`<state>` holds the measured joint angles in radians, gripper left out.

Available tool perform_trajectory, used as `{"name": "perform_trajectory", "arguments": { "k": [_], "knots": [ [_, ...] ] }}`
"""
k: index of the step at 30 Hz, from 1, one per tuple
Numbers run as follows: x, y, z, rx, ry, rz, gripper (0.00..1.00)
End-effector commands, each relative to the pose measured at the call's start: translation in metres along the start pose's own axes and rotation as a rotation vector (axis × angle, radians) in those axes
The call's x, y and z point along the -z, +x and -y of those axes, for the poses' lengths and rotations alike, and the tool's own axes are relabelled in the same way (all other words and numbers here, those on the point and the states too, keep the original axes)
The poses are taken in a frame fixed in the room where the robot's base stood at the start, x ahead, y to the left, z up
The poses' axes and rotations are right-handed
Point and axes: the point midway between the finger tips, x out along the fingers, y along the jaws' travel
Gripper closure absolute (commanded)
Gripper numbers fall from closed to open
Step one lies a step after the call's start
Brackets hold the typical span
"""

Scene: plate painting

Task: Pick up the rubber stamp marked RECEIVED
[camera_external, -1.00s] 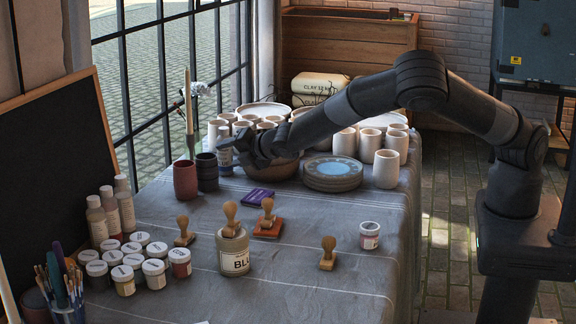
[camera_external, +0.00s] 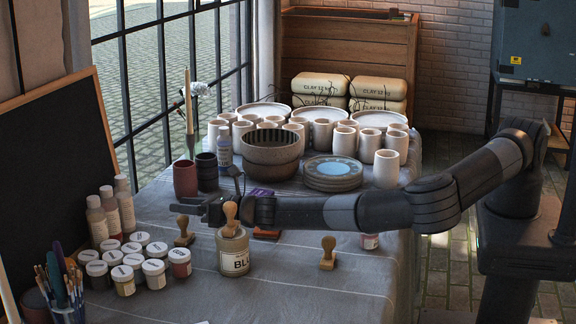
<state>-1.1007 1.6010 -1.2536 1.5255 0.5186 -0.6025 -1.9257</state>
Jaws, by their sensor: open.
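Several wooden-handled rubber stamps are on the cloth-covered table; no RECEIVED marking is legible on any. One stamp (camera_external: 183,231) stands at left, just below my gripper's tips in the picture. Another stamp (camera_external: 230,219) is at the top of a jar labelled "BLU…" (camera_external: 234,258). A third stamp stands on a reddish pad (camera_external: 267,234), mostly hidden behind my arm. A fourth stamp (camera_external: 328,253) stands alone at front right. My gripper (camera_external: 188,206) is open, pointing left above the table. I see nothing between its fingers.
Lidded paint jars (camera_external: 153,272) and bottles (camera_external: 97,218) crowd the left side. Dark cups (camera_external: 207,172), a bowl (camera_external: 271,158), stacked plates (camera_external: 333,173) and pale cups (camera_external: 387,168) stand behind. A small jar (camera_external: 370,241) is partly hidden by my arm.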

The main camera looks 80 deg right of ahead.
Motion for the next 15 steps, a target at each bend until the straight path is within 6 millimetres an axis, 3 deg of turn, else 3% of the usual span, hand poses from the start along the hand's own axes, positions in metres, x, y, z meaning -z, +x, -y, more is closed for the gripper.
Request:
{"name": "perform_trajectory", "arguments": {
  "k": [7, 15],
  "knots": [
    [0.044, 0.000, 0.011, 0.001, 0.001, -0.004, 0.47],
    [0.042, 0.028, 0.011, 0.001, 0.003, 0.000, 0.47]
  ]
}}
